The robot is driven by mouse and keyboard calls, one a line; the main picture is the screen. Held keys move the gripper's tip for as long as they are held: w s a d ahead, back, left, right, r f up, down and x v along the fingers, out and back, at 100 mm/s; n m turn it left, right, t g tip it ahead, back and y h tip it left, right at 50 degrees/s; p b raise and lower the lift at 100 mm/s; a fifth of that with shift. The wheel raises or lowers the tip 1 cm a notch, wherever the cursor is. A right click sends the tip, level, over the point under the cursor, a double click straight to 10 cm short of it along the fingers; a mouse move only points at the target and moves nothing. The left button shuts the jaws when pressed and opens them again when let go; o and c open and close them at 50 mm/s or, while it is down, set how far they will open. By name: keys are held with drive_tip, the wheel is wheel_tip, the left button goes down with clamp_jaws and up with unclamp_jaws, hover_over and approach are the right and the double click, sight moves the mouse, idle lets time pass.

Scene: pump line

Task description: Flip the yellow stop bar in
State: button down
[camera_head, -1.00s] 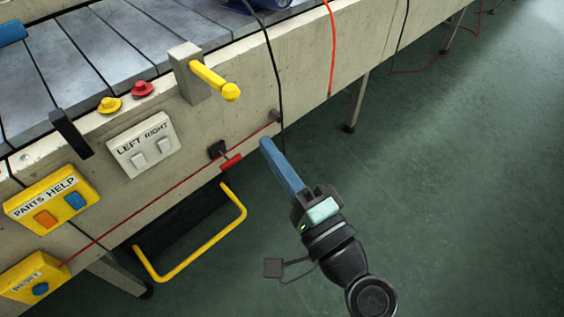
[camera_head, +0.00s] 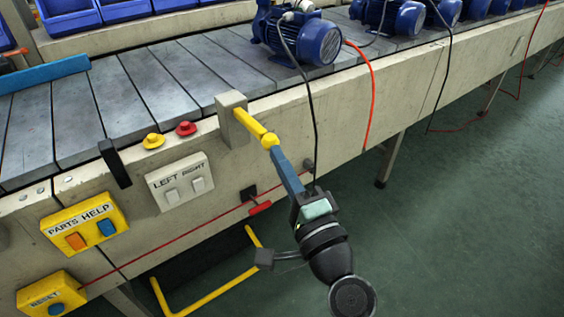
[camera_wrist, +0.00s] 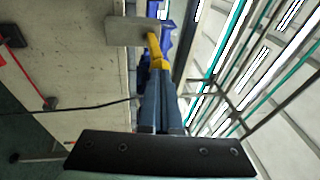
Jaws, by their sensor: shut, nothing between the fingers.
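The yellow stop bar (camera_head: 248,124) sticks out from a grey block (camera_head: 232,110) on the front edge of the conveyor, its knobbed end toward me. My gripper (camera_head: 275,155) is shut and empty, with its blue fingers' tips at the bar's knob. In the head view they overlap the knob or touch it; I cannot tell which. In the wrist view the bar (camera_wrist: 154,46) and its block (camera_wrist: 127,30) show just beyond the fingertips (camera_wrist: 159,75).
Yellow and red buttons (camera_head: 186,128), a LEFT/RIGHT switch plate (camera_head: 180,182), a PARTS/HELP box (camera_head: 84,227) and a RESET box (camera_head: 52,296) sit left. A blue pump (camera_head: 296,36) stands on the conveyor behind. Black and orange cables (camera_head: 370,95) hang at right. A red cord runs below.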

sight(243, 123)
drive_tip(key=w+a, duration=0.2)
drive_tip(key=w+a+b, duration=0.1)
drive_tip(key=w+a, duration=0.1)
drive_tip(key=w, duration=0.1)
drive_tip(key=w+a, duration=0.2)
drive_tip(key=w, duration=0.1)
drive_tip(key=shift+w+a+r, duration=0.1)
drive_tip(key=shift+r, duration=0.1)
